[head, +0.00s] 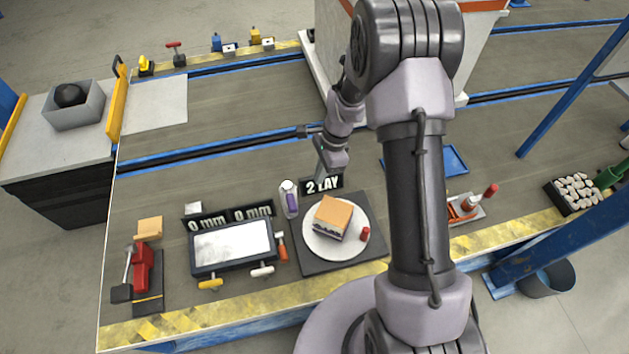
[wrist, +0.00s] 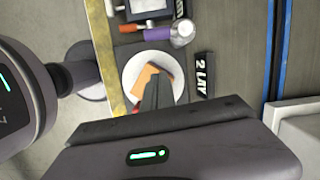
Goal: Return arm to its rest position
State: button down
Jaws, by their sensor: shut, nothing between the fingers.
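My arm rises from my base on the right of the head view and bends over the bench. My gripper (head: 322,172) hangs beyond the round white plate, near the black "2 LAY" sign (head: 322,184). In the wrist view my dark gripper fingers (wrist: 157,92) are shut and empty, overlapping the view of the plate (wrist: 132,77). On the plate stands a layered block (head: 333,217) with an orange-tan top. It also shows in the wrist view (wrist: 146,74), partly hidden by the fingers.
A red cylinder (head: 365,234) is beside the block. A purple-and-clear bottle (head: 289,199) stands left of the sign. A screen panel (head: 232,246) and red tool (head: 142,266) are farther left. A white-and-orange box (head: 480,45) stands behind my arm. Bench space beyond the sign is mostly clear.

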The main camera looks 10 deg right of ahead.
jog(key=shift+v, duration=1)
jog(key=shift+d, duration=0.1)
